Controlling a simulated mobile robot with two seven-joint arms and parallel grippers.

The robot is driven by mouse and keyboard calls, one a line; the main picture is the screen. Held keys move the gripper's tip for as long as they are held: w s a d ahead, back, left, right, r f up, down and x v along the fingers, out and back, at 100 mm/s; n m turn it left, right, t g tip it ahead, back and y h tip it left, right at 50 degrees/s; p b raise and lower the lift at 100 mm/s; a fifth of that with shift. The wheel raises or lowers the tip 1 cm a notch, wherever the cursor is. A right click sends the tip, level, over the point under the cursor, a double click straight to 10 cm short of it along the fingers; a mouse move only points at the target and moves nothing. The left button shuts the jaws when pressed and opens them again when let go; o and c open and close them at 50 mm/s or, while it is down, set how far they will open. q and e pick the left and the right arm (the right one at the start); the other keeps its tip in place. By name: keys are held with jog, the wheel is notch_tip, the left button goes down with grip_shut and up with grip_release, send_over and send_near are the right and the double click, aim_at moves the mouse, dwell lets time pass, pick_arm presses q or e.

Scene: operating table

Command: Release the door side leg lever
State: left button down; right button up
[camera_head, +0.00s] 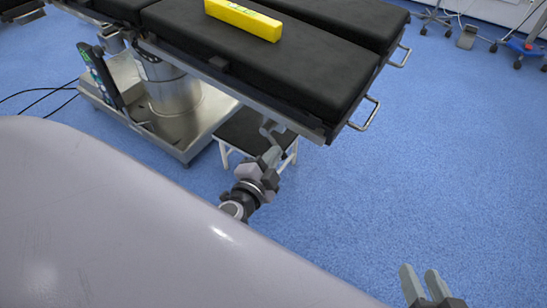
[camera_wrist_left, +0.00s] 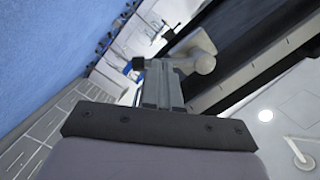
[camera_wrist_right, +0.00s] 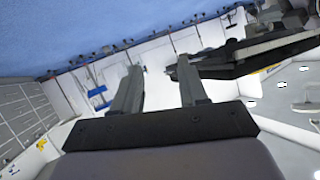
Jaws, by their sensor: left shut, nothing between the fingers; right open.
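The operating table's black padded leg section (camera_head: 265,62) spans the top of the head view. A small grey lever (camera_head: 267,127) hangs below its near side rail. In the left wrist view the lever (camera_wrist_left: 204,62) has a rounded grey joint and a dark end knob. My left gripper (camera_head: 272,155) is just under the rail, shut and empty. In the left wrist view its fingertips (camera_wrist_left: 162,78) are right at the lever and overlap it; I cannot tell if they touch. My right gripper (camera_head: 427,285) is open and empty, low at the right, away from the table.
A yellow box (camera_head: 244,18) lies on the padding. A handset (camera_head: 100,75) hangs by the steel column (camera_head: 172,92) and base. A dark-topped stool (camera_head: 240,130) stands under the table behind my left gripper. Metal loops (camera_head: 365,114) stick out at the table's end. Blue floor at right is clear.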

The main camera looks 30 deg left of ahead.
pick_arm(q)
jog(key=shift+a+f+m+b, duration=0.4)
jog(key=shift+m+b, duration=0.5)
jog(key=shift+b, duration=0.05)
pick_arm(e)
jog(key=shift+w+a+f+y, duration=0.15)
jog(key=shift+w+a+y, duration=0.05)
jog(key=shift+a+y, duration=0.5)
pick_arm(q)
jog(key=shift+a+f+m, duration=0.1)
jog(key=shift+m, duration=0.2)
pick_arm(e)
jog(key=shift+a+f, duration=0.1)
jog(key=shift+a, duration=0.2)
pick_arm(q)
jog(key=shift+a+f+m+t+b, duration=0.15)
jog(key=shift+m+t+b, duration=0.2)
jog(key=shift+b, duration=0.25)
pick_arm(e)
jog(key=shift+w+a, duration=0.15)
jog(key=shift+a, duration=0.05)
jog(key=shift+d, duration=0.1)
